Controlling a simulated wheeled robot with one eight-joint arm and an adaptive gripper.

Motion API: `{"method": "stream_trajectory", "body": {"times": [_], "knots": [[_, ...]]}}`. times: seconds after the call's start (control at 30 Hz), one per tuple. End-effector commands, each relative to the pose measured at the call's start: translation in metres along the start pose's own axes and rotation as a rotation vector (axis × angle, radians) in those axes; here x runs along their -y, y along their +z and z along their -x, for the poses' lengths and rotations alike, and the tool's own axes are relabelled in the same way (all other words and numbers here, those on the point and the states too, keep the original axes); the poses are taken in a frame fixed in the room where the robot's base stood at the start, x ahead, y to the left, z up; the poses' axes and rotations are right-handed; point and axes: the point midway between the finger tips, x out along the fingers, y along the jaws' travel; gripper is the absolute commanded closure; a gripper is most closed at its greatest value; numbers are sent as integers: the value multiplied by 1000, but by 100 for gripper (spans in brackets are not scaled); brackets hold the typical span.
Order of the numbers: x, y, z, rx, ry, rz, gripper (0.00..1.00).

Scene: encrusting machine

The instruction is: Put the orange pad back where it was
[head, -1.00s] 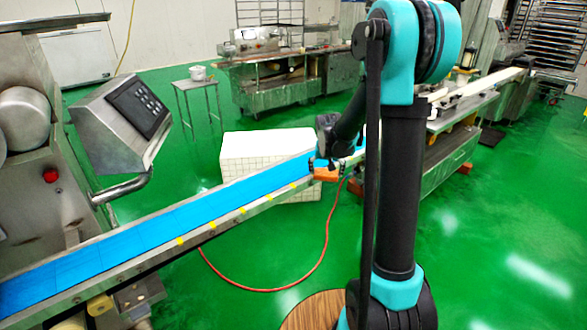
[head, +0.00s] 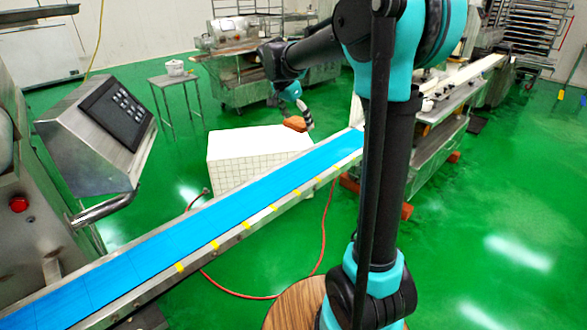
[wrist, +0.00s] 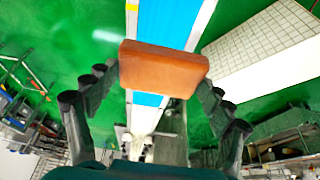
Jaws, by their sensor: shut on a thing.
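The orange pad (head: 295,123) is a small block held in my gripper (head: 292,112), above and behind the white gridded box in the head view. In the wrist view the orange pad (wrist: 163,68) sits between the two fingers of my gripper (wrist: 160,85), which are shut on its sides. The blue conveyor belt (head: 210,226) runs from lower left to upper right in the head view. It also shows behind the pad in the wrist view (wrist: 170,22). The pad is clear of the belt.
The white gridded box (head: 245,158) stands on the green floor behind the belt. A control panel (head: 100,125) on a steel machine is at left. A small stool table (head: 172,80) stands behind. A red hose (head: 318,252) lies on the floor.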

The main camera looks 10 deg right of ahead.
Motion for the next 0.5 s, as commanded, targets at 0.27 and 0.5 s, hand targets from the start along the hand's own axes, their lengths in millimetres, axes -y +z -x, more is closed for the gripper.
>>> {"method": "stream_trajectory", "body": {"times": [0.27, 0.5], "knots": [[0, 25, -62, 0, -1, 1, 46], [1, 47, -114, 0, -1, 2, 46]]}}
